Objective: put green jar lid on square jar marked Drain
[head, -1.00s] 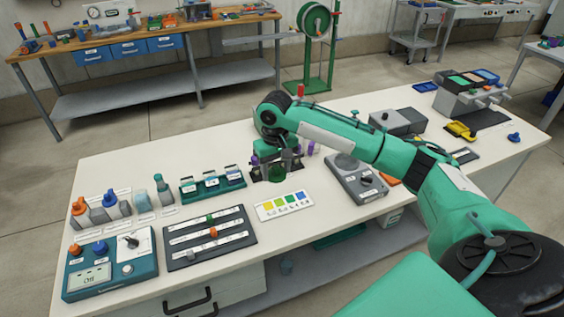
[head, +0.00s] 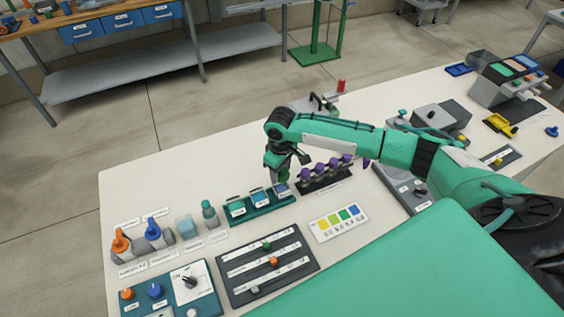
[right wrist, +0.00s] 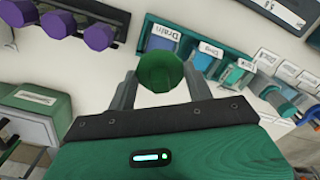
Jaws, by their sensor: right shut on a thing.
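My right gripper (head: 281,172) is shut on the green jar lid (right wrist: 160,72), which shows as a round green disc between the fingers in the right wrist view (right wrist: 158,88). In the head view the gripper is over the right end of a dark green rack (head: 248,213) of square jars. The jar marked Drain (head: 281,189) is at that end, beside the purple-knobbed rack. In the right wrist view its Drain label (right wrist: 163,38) shows just beyond the lid. The lid and fingers partly hide this jar, and I cannot tell whether the lid touches it. My left gripper is not in view.
The rack with several purple knobs (head: 333,166) stands close to the right of the gripper. A colour chart (head: 338,222) and a slider panel (head: 267,265) lie in front. Orange-topped (head: 121,242) and blue-topped (head: 153,230) bottles stand left. The table behind the jars is clear.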

